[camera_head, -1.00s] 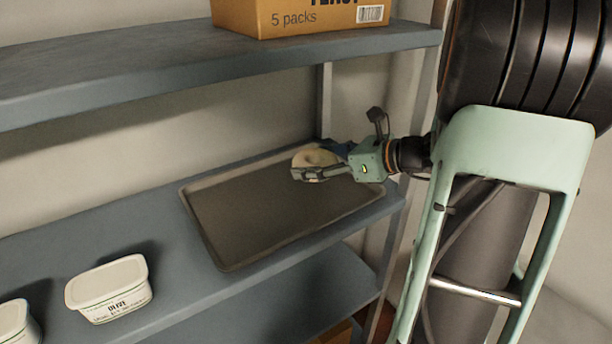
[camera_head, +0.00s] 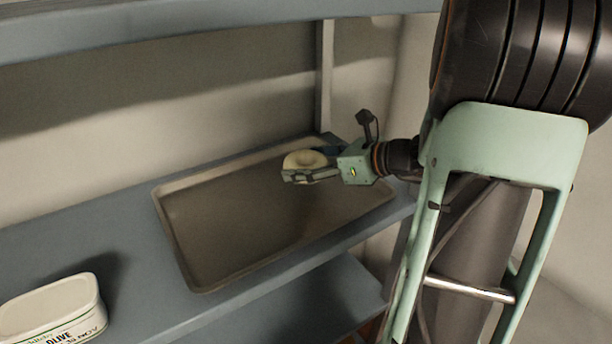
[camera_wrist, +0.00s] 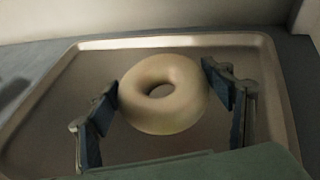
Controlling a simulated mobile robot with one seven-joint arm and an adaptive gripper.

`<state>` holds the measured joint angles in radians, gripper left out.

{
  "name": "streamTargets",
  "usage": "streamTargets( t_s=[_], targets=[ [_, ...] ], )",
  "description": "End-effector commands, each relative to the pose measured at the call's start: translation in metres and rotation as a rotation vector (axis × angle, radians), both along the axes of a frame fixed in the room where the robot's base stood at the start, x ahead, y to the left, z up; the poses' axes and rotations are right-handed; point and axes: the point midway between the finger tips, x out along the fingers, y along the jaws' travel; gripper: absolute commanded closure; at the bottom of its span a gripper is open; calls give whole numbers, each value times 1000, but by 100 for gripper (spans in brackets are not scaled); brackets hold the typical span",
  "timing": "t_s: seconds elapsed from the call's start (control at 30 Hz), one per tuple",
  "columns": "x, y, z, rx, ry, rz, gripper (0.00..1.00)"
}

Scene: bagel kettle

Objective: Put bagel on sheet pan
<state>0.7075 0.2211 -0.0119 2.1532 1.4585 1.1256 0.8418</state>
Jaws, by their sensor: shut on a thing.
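The pale, round bagel (camera_head: 303,160) is held between the two fingers of my gripper (camera_head: 312,172) over the right back part of the sheet pan. The wrist view shows the bagel (camera_wrist: 163,94) between the blue finger pads of my gripper (camera_wrist: 165,105), with its hole facing the camera. The sheet pan (camera_head: 225,225) is a dark, low-rimmed rectangle lying flat on the middle shelf. Its rim also shows in the wrist view (camera_wrist: 150,43). I cannot tell whether the bagel touches the pan surface.
A white tub with olive lettering (camera_head: 55,310) stands on the grey shelf (camera_head: 125,265) to the left of the pan. Another shelf (camera_head: 200,28) runs above. A shelf post (camera_head: 324,75) stands behind the pan at the right. The rest of the pan is bare.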

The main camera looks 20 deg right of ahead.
Motion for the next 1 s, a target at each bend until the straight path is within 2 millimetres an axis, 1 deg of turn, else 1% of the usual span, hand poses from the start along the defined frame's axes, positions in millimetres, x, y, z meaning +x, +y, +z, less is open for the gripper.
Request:
streamTargets(
  t_s=[0.03,0.1,0.23,0.3,0.57,0.7,0.73,0.87,1.0],
  targets=[
    [0,0,-9,0,0,-1,52],
    [-1,1,-19,1,1,-3,52],
    [-3,2,-33,1,-1,-4,52],
    [-3,2,-35,1,-1,-4,52],
    [-3,2,-33,0,0,-4,52],
    [-3,2,-38,0,0,-4,52],
    [-3,2,-37,0,0,-4,23],
    [-3,2,-37,0,0,-4,8],
    [-3,2,-37,0,0,-4,8]
  ],
)
